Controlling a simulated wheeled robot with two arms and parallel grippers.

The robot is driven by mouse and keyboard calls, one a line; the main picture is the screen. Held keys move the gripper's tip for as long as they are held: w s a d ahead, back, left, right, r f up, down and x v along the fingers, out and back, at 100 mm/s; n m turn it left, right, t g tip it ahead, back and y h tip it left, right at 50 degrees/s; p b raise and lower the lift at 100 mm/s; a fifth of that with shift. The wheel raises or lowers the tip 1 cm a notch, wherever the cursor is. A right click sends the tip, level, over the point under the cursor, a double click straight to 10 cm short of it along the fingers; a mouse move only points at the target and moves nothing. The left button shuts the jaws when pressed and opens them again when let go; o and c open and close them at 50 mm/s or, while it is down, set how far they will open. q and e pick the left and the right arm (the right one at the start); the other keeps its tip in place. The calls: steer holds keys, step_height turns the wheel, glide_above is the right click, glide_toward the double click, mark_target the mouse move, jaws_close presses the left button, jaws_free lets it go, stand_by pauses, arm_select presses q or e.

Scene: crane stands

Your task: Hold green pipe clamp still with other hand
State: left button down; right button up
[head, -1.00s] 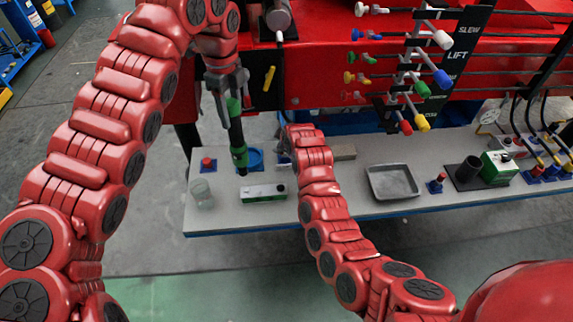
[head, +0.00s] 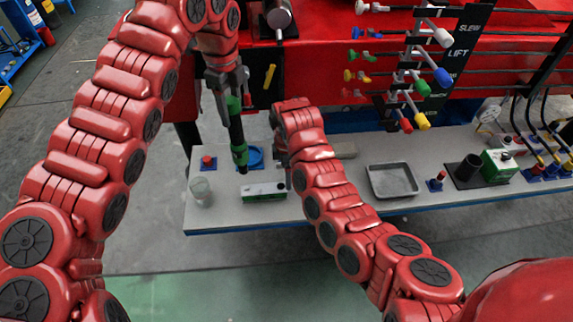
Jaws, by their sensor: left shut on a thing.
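A green and white block (head: 263,191), which I take to be the green pipe clamp, lies on the grey bench at front left. My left gripper (head: 232,90) is shut on an upright black tool with green bands (head: 237,130). The tool's lower end is just above and left of the block in the picture; I cannot tell if they touch. My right gripper (head: 286,165) points down by the block's right end, mostly hidden behind my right arm. Its fingers and any contact are unclear.
The bench (head: 340,203) also holds a clear cup (head: 200,191), a red button (head: 207,163), a blue round dish (head: 255,157), a grey tray (head: 392,181) and another green block (head: 500,163). Coloured levers (head: 422,88) stand above at the back.

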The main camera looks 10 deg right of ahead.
mark_target(264, 192)
step_height(264, 192, down, 8)
steer(key=shift+r, duration=0.1)
stand_by(0.4)
jaws_close()
stand_by(0.3)
stand_by(1.0)
